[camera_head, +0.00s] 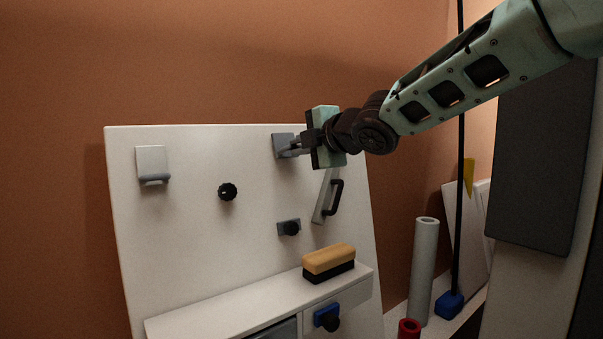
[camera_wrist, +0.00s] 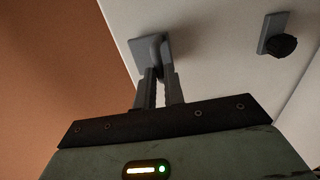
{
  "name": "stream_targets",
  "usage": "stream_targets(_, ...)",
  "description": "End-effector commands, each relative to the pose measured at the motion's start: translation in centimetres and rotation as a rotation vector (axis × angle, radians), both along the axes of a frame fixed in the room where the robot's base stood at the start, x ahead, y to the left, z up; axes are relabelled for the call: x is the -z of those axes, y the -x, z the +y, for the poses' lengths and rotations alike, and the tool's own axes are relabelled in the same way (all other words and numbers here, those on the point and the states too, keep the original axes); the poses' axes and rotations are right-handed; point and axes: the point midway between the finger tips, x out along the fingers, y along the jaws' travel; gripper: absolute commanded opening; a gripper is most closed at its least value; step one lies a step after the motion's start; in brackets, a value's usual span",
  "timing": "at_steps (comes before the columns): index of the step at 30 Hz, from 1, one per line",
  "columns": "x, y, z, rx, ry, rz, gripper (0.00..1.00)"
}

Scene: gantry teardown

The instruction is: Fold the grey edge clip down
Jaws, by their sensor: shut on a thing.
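The grey edge clip (camera_head: 280,147) is a small grey plate near the top right of the white upright panel. My gripper (camera_head: 297,145) reaches it from the right and is shut on its protruding part. In the wrist view, the clip's plate (camera_wrist: 147,47) lies just beyond my fingertips (camera_wrist: 160,74), which are close together. The fingers hide most of the gripped part, so I cannot tell its exact angle.
The white panel (camera_head: 200,245) also bears a pale plate with a grey lower lip (camera_head: 152,165), a black knob (camera_head: 228,191), a dark knob on a grey plate (camera_head: 289,228) and a black handle (camera_head: 335,198). A brush (camera_head: 328,262) lies on the ledge below.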

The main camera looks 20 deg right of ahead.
Motion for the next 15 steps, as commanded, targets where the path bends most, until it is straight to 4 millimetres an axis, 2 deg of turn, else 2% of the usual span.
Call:
stream_targets(1, 1.45, -0.03, 0.04, 0.0, -0.006, -0.019, 0.0)
stream_targets(15, 2.1, -0.5, 0.2, -0.001, -0.055, -0.167, 0.0)
